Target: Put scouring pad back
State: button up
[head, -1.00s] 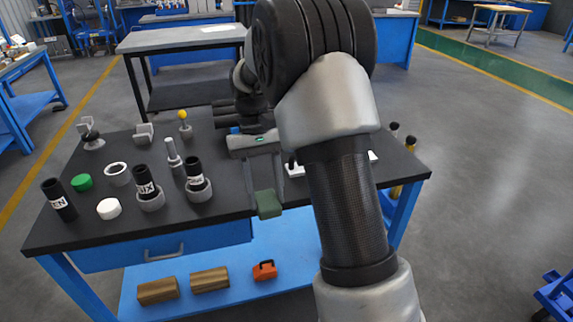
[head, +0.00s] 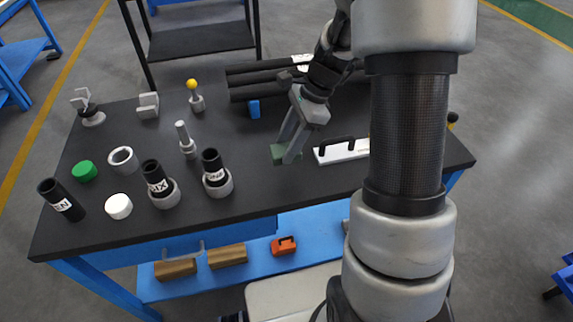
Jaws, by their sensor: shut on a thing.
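My gripper (head: 290,147) is shut on the scouring pad (head: 280,153), a small dull green block at its fingertips. The gripper points down and to the left over the middle of the black table top (head: 250,185). The pad is left of the white bar with black handle and right of the black tubes standing in grey collars. I cannot tell whether the pad touches the table or is just above it.
A white bar with a black handle (head: 343,153) lies right of my gripper. Black tubes (head: 262,90) lie behind it. Black tubes in grey collars (head: 217,182), a green disc (head: 85,171) and a white disc (head: 118,206) stand left. Bare table surrounds the pad's left and front.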

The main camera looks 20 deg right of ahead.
jog(key=shift+f+b, duration=0.5)
jog(key=shift+f, duration=2.85)
jog(key=shift+f, duration=0.1)
jog(key=o, duration=1)
